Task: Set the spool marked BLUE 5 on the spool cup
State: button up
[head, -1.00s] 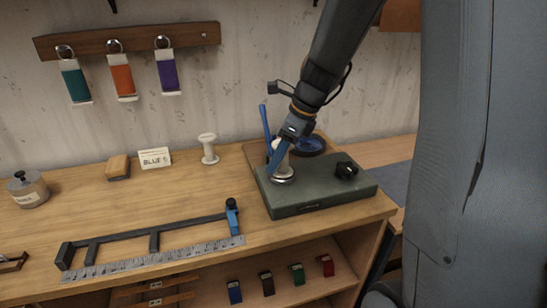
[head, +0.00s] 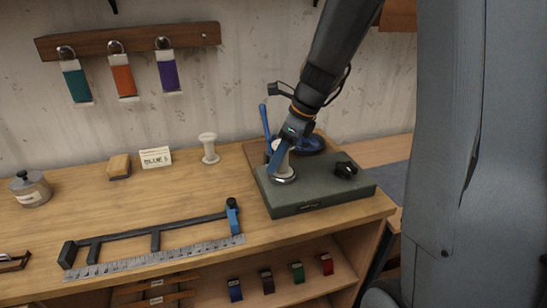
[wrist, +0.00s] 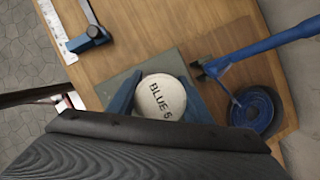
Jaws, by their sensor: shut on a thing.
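The white spool (wrist: 160,97) has "BLUE 5" on its top face in the wrist view. My gripper (head: 281,156) is shut on it, with a blue finger on each side. In the head view the spool (head: 284,161) is upright and partly hidden by a finger. It stands at the round metal spool cup (head: 283,176) on the green base (head: 316,196). I cannot tell whether its lower end touches the cup. The cup is hidden under the spool in the wrist view.
A second white spool (head: 209,149) stands on the bench left of the base. A card reading BLUE (head: 156,158) and a tan block (head: 119,167) are further left. A blue-handled tool (head: 265,122) rises behind the cup. A black knob (head: 346,169) sits on the base.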

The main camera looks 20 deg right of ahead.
jog(key=shift+f, duration=0.5)
jog(key=o, duration=0.7)
jog(key=shift+o, duration=0.2)
jog(key=shift+r, duration=0.1)
jog(key=p+v, duration=1)
jog(key=v, duration=0.1)
jog(key=shift+d, duration=0.1)
